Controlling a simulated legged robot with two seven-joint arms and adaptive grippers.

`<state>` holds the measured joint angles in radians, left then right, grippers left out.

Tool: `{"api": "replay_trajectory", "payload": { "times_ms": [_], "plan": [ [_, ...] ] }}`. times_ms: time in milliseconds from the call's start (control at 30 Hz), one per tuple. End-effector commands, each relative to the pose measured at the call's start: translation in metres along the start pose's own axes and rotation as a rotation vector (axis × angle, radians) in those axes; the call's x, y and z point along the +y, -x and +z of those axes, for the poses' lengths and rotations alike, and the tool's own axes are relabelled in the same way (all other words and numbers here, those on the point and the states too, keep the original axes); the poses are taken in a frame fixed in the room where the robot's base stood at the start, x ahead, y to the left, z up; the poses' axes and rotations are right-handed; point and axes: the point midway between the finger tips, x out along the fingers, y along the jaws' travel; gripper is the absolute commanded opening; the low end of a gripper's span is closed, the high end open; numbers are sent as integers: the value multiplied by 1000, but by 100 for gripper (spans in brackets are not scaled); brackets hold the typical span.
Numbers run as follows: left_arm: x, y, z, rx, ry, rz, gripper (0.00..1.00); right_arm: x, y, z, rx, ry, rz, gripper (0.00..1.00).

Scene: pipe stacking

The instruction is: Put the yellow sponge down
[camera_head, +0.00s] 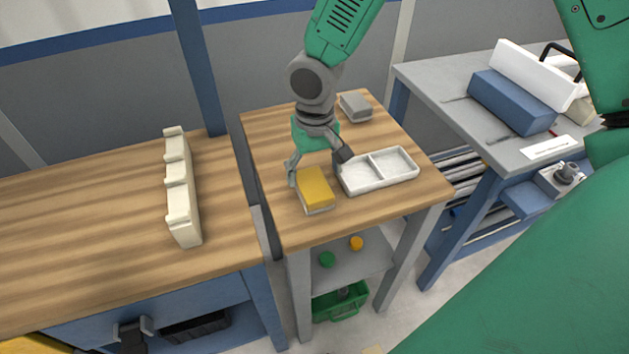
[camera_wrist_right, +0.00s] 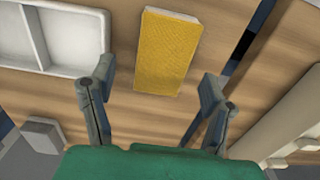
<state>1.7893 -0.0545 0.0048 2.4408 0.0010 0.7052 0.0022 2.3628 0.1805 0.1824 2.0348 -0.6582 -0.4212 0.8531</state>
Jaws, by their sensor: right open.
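The yellow sponge (camera_head: 315,188) lies on the small wooden table near its front left, beside the white two-compartment tray (camera_head: 390,181). In the right wrist view the sponge (camera_wrist_right: 168,50) lies flat, ahead of the fingertips and between their lines. My right gripper (camera_head: 319,166) is open, with its fingers spread just behind the sponge. In the right wrist view the right gripper (camera_wrist_right: 152,92) has nothing between its fingers, with a gap to the sponge. My left gripper is not clearly visible.
A grey block (camera_head: 355,107) lies at the back of the small table (camera_head: 262,132). A cream notched rack (camera_head: 180,190) stands on the left workbench. A blue box (camera_head: 512,102) lies on the right grey table. The small table's front edge is close to the sponge.

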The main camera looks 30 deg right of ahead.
Motion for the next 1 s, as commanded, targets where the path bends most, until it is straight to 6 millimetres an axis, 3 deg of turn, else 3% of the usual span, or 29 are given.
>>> {"api": "replay_trajectory", "payload": {
  "times_ms": [100,333,1000],
  "plan": [
    [0,6,0,0,0,0,100,0,29,-1,4,-2,-3,71],
    [0,11,-1,0,0,0,100,0,62,-1,1,0,-2,71],
    [0,11,0,0,0,0,100,1,70,0,-2,-1,-1,71]
  ]
}}
